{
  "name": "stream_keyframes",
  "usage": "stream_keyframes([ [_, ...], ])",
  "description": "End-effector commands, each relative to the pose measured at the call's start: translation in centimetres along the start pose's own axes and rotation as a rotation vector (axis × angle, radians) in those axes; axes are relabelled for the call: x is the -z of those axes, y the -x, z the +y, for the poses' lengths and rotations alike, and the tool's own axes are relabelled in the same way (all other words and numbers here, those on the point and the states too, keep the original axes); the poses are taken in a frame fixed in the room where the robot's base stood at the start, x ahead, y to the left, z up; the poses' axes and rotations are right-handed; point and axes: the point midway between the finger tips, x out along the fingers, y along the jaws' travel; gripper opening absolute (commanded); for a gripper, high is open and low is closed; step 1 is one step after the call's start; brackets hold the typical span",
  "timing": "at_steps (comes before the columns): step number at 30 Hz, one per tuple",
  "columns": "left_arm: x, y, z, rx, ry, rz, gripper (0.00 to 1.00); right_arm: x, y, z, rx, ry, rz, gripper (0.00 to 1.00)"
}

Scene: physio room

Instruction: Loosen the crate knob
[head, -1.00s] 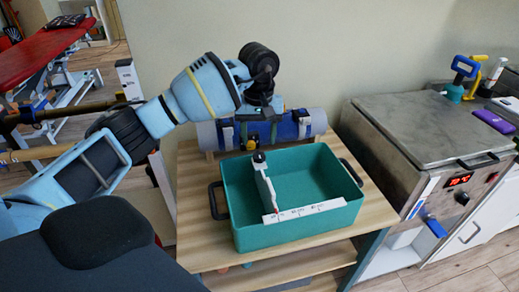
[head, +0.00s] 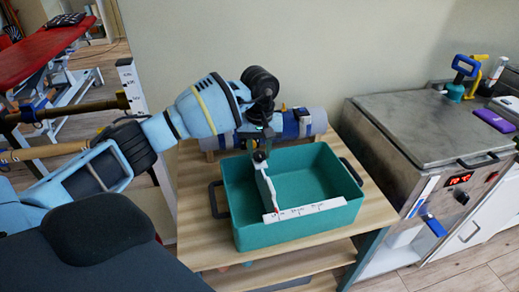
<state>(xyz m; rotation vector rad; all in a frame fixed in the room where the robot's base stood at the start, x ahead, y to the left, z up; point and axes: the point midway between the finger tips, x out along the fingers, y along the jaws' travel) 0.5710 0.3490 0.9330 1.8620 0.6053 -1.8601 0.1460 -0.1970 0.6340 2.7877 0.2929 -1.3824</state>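A teal crate (head: 340,222) stands on a wooden table. Inside it is a white divider (head: 268,188) with a dark knob (head: 260,156) on its top end, and a white ruler-like strip (head: 303,211) with markings lies across the front. My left gripper (head: 261,142) points down just above the knob. Its fingers look apart, with the knob below or between their tips; I cannot tell whether they touch it. The wrist hides part of the area behind. My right gripper is not in view.
A blue roll (head: 307,123) in a holder lies behind the crate. A metal cabinet (head: 420,130) with a red display stands close on the right. The wooden table (head: 215,252) has some bare top at front left. The crate's handles stick out at its sides.

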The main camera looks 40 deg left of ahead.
Motion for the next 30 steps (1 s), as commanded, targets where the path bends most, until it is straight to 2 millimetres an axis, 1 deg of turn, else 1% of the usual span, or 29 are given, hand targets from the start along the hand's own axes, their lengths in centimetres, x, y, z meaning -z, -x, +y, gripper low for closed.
stream_keyframes([
  [1, 0.0, 0.0, 0.0, 0.000, 0.000, 0.000, 0.14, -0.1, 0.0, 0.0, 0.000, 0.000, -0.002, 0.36],
  [2, 0.0, 0.0, 0.0, 0.000, 0.000, 0.000, 0.10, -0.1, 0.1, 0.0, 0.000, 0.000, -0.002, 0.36],
  [3, 0.0, 0.0, 0.0, 0.000, 0.000, 0.000, 0.09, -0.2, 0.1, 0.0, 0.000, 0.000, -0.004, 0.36],
  [8, 0.0, 0.1, 0.0, 0.000, 0.011, 0.000, 0.09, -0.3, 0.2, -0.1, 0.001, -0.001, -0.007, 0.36],
  [14, 0.0, 0.1, 0.0, 0.000, 0.073, 0.000, 0.09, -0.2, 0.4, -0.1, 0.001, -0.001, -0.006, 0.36],
  [20, 0.1, 0.2, 0.0, 0.000, 0.210, 0.001, 0.09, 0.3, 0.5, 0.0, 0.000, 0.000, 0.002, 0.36],
  [30, 0.0, 0.2, 0.0, 0.000, 0.528, 0.000, 0.09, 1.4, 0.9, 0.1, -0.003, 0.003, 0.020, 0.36],
])
